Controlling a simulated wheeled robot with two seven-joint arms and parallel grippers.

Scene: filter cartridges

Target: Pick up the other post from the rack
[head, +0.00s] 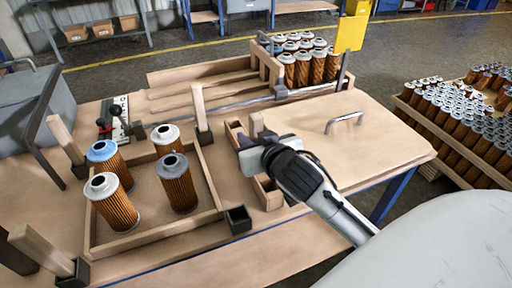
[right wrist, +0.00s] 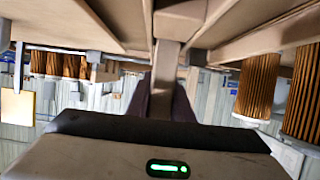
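My right gripper (head: 246,142) reaches in from the right to the small wooden rack (head: 233,130) right of the tray. A wooden post (head: 256,124) stands up there, partly behind the gripper. In the right wrist view, a post (right wrist: 166,70) lies between the two dark fingers (right wrist: 165,98); whether they press on it I cannot tell. Other posts stand in black sockets at the tray's corners: back left (head: 64,138), back right (head: 200,108) and front left (head: 42,250). The front right socket (head: 238,219) is empty. My left gripper is not in view.
The tray (head: 160,236) holds several brown filter cartridges (head: 117,208), one with a blue top. A metal handle (head: 344,121) rises from the bare panel on the right. More cartridges (head: 302,68) stand at the back, behind a rail.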

